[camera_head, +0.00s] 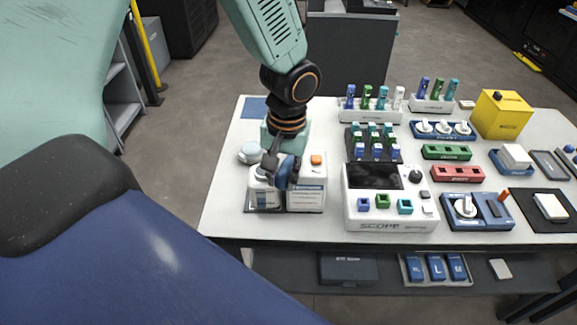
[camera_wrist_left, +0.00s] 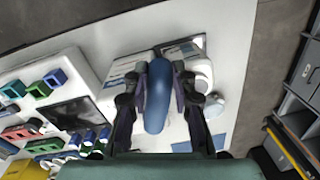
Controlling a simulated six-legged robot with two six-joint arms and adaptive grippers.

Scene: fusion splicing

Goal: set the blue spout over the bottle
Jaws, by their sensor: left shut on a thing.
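My left gripper (camera_head: 282,178) is shut on the blue spout (camera_wrist_left: 157,97), a long rounded piece held between its two dark fingers. In the head view the spout shows only as a small dark blue patch (camera_head: 293,174) beside the fingers. The white bottle (camera_head: 264,198) stands on a dark mat at the left part of the table, just below and beside the fingers, partly covered by them. In the wrist view a white shape that looks like the bottle (camera_wrist_left: 201,68) is partly behind the right finger. I cannot tell whether spout and bottle touch. My right gripper is out of view.
A white box with an orange button (camera_head: 316,160) stands close to the bottle's right. A round pale lid-like piece (camera_head: 250,152) is behind the bottle. The scope (camera_head: 392,212) stands farther right. The table's left front corner (camera_head: 222,222) is bare.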

